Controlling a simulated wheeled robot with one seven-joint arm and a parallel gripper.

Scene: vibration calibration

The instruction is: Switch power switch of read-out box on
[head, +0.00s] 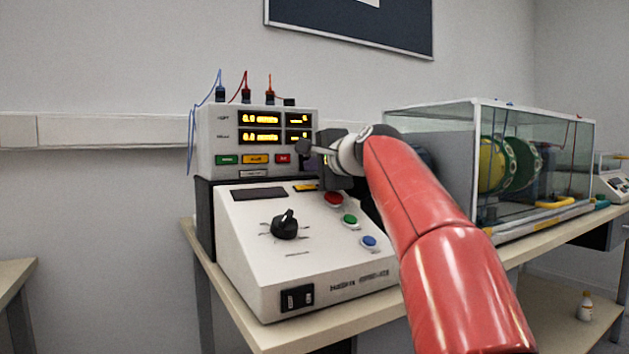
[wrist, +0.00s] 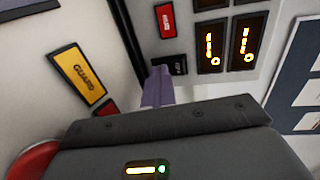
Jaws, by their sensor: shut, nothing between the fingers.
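A small black switch with pale marks (wrist: 177,65) sits beside a red button (wrist: 165,20) on that face. It looks like the power switch; its on or off position is too small to tell. My gripper (wrist: 158,78) is shut and empty, its fingertips just beside the switch; contact cannot be told. In the head view, my gripper and wrist cover the box's lower right corner, hiding the switch.
The sloped console (head: 250,255) below carries a black knob (head: 285,225), several coloured buttons and a black rocker (head: 297,298). A glass enclosure (head: 455,112) stands close on the right.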

